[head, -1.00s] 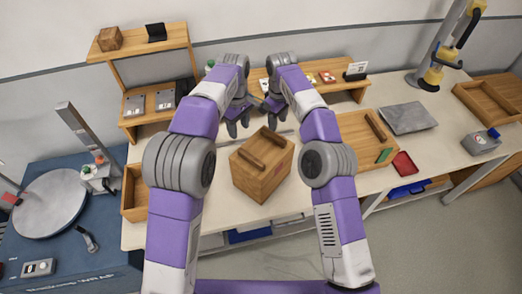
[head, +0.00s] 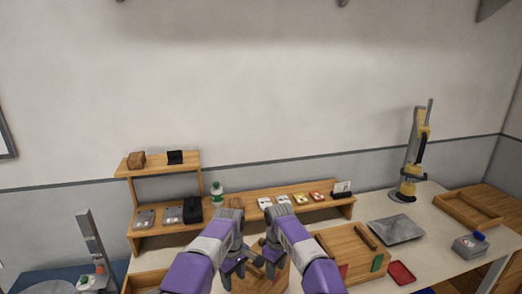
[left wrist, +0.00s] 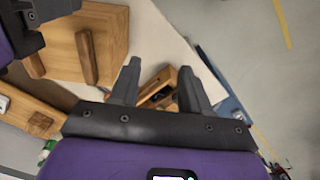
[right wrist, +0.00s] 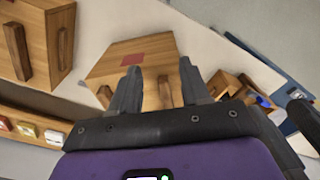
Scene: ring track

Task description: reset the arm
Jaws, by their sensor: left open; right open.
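My left gripper (head: 232,276) and right gripper (head: 272,266) are close together at the bottom middle of the head view, over the workbench. Both are open. In the left wrist view, my left gripper's fingers (left wrist: 160,82) are spread, with a wooden tray (left wrist: 155,76) seen beyond them. In the right wrist view, my right gripper's fingers (right wrist: 158,85) are spread, with a wooden box (right wrist: 112,58) seen beyond and between them. I see nothing held in either. The same box (head: 276,282) is largely hidden behind my grippers in the head view.
A wooden shelf (head: 158,165) stands at the left, with a green-capped bottle (head: 216,192) beside it. The wall above is clear.

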